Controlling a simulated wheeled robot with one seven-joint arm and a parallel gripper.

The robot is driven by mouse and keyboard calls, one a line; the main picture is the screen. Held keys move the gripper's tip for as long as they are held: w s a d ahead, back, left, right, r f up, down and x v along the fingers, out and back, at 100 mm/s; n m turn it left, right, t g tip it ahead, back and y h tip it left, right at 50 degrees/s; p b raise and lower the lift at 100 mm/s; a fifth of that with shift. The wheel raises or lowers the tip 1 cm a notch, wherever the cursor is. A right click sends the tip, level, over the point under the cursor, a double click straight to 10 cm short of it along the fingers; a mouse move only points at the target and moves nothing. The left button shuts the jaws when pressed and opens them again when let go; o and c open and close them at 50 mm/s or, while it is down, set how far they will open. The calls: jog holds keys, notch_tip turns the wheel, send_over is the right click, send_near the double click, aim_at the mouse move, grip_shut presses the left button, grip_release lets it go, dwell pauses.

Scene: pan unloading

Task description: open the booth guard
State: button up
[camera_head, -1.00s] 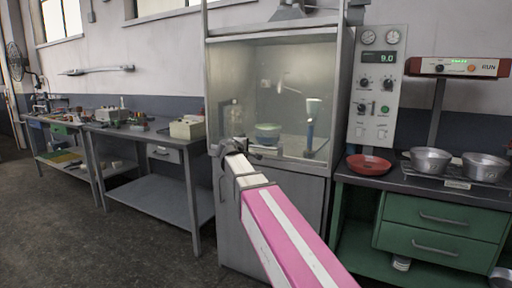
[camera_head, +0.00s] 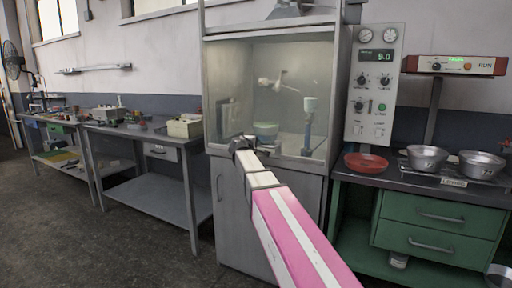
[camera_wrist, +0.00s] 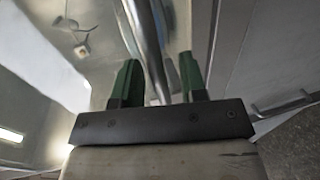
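The booth guard (camera_head: 305,112) is a hazy clear panel across the front of the grey booth. It looks lowered, with its bottom edge above the lower cabinet door (camera_head: 275,190). My gripper (camera_head: 240,143) is at the guard's lower left in the head view; its fingers are hard to make out there. In the wrist view my gripper (camera_wrist: 158,62) has its two green fingers apart. A round metal bar (camera_wrist: 148,45) runs between them, nearer the left finger. I see gaps beside the bar, and cannot tell whether a finger touches it.
Inside the booth are a green bowl (camera_head: 266,131) and a blue stand (camera_head: 308,128). A control panel (camera_head: 373,85) is at the booth's right, beside a bench with a red dish (camera_head: 366,162) and metal pans (camera_head: 427,158). The floor at left is clear.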

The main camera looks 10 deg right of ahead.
grip_shut()
send_near(260, 51)
jog(key=x, duration=0.5)
jog(key=shift+w+d+r, duration=0.1)
jog(key=shift+d, duration=0.1)
grip_release()
jog(key=v, duration=1)
jog(key=shift+s+a, duration=0.2)
jog(key=shift+s, duration=0.15)
